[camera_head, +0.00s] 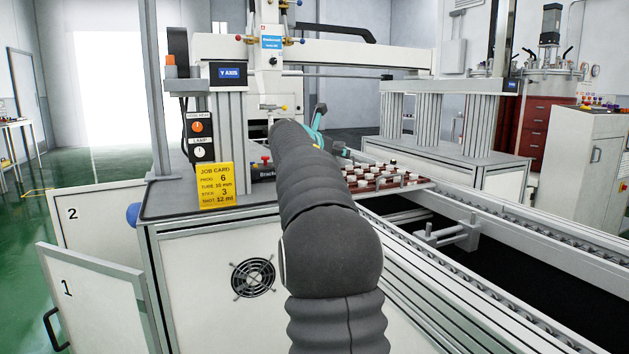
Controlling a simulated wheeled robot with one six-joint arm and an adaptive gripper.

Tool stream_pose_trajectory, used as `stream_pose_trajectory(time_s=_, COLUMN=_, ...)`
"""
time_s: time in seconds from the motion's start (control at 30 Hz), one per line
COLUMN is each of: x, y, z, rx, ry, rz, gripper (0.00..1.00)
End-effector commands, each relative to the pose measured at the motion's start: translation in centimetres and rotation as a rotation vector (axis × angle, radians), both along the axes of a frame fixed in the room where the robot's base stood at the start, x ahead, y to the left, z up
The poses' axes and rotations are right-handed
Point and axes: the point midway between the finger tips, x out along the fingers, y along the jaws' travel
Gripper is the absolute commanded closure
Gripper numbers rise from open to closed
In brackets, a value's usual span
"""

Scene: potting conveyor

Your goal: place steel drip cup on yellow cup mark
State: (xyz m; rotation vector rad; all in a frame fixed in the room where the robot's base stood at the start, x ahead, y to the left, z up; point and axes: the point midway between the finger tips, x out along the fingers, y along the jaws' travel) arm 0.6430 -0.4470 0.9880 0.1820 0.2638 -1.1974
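I cannot make out the steel drip cup or the yellow cup mark in the head view. My dark, ribbed arm rises through the middle of the picture and reaches over the machine bench (180,203), hiding part of its top. Whether anything is held cannot be seen.
A yellow job card (215,186) stands at the bench's front left, by a switch box (198,137). A dark red tray (408,186) of several white round parts sits right of my arm. Conveyor rails (500,237) run right. Cabinet door 1 (95,305) stands open.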

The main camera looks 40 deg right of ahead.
Motion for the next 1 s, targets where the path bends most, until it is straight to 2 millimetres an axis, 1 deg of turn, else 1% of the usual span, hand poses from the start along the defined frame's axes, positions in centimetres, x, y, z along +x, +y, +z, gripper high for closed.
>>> stream_pose_trajectory(time_s=0.03, x=1.2, y=0.4, z=-0.8, rx=0.001, ry=0.003, rz=0.004, gripper=0.79)
stream_pose_trajectory(time_s=0.1, x=2.5, y=0.8, z=-1.6, rx=-0.001, ry=0.002, rz=0.004, gripper=0.79)
stream_pose_trajectory(time_s=0.2, x=4.1, y=1.2, z=-2.6, rx=0.0, ry=0.002, rz=0.002, gripper=0.79)
stream_pose_trajectory(time_s=0.33, x=5.6, y=1.6, z=-3.5, rx=-0.001, ry=0.001, rz=0.0, gripper=0.79)
stream_pose_trajectory(time_s=0.43, x=6.0, y=1.6, z=-3.8, rx=-0.001, ry=0.0, rz=-0.002, gripper=0.79)
stream_pose_trajectory(time_s=0.57, x=6.1, y=1.6, z=-4.6, rx=0.0, ry=0.0, rz=-0.004, gripper=0.79)
stream_pose_trajectory(time_s=0.8, x=6.0, y=1.6, z=-7.7, rx=0.0, ry=0.0, rz=-0.005, gripper=0.79)
stream_pose_trajectory(time_s=1.0, x=6.0, y=1.6, z=-7.8, rx=-0.002, ry=0.0, rz=-0.004, gripper=0.79)
